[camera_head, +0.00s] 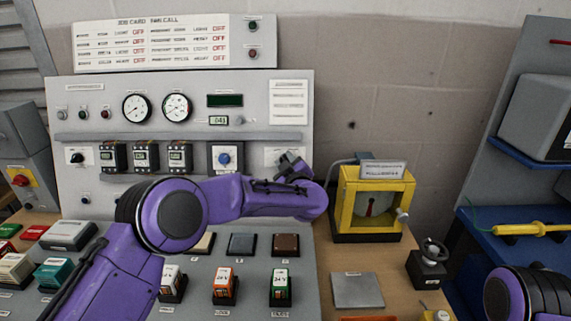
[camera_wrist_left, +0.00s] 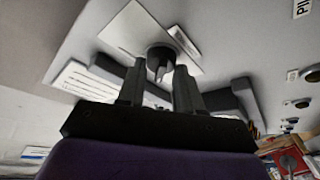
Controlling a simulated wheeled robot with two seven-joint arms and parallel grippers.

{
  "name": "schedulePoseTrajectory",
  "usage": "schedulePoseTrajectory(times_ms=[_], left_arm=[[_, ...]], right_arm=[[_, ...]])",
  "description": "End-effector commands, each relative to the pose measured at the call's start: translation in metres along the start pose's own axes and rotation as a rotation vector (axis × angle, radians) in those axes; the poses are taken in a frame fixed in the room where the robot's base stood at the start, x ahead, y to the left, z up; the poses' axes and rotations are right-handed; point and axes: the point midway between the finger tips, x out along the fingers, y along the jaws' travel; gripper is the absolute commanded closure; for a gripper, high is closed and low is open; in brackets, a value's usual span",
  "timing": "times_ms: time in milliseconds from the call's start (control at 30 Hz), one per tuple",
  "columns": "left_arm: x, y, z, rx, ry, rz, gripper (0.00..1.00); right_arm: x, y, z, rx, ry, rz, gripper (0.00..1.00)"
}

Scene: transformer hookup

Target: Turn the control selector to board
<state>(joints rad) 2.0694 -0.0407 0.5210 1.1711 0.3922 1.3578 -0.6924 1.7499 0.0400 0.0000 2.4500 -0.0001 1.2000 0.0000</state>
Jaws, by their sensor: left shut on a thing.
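The control selector is a black knob (camera_wrist_left: 160,57) on a white plate (camera_wrist_left: 127,32) on the grey panel, seen close up in the left wrist view. My left gripper (camera_wrist_left: 159,88) has its two dark fingers on either side of the knob and is shut on it. In the head view my left gripper (camera_head: 291,166) is at the panel's right edge, in front of a white plate (camera_head: 272,153). My purple forearm and the gripper hide the knob there, and its setting cannot be read. My right gripper is out of view.
A blue knob (camera_head: 223,158) and several small black meter units (camera_head: 146,156) sit left of my gripper. A grey ledge (camera_head: 180,136) runs above them. A yellow-framed gauge box (camera_head: 347,205) stands close on the right. A grey plate (camera_head: 357,290) lies on the wooden table.

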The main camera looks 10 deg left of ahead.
Motion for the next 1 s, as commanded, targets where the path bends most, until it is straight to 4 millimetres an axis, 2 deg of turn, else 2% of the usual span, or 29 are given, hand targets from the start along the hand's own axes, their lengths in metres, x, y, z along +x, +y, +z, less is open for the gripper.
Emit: schedulePoseTrajectory(times_ms=[467, 500, 567, 867, 1000], left_arm=[[0.001, 0.001, -0.001, -0.015, 0.002, -0.006, 0.96], [0.001, 0.001, -0.001, -0.014, 0.002, -0.006, 0.59], [0.001, 0.001, -0.001, -0.014, 0.002, -0.006, 0.4], [-0.001, 0.0, 0.0, -0.013, 0.001, -0.005, 0.4], [-0.02, 0.001, 0.001, -0.012, 0.0, -0.002, 0.4]], right_arm=[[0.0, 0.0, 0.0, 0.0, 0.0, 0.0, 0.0], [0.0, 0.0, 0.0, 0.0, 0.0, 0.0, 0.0], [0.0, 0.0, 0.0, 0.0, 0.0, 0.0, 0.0], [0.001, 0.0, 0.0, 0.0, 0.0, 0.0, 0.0], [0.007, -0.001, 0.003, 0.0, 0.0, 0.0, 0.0]])
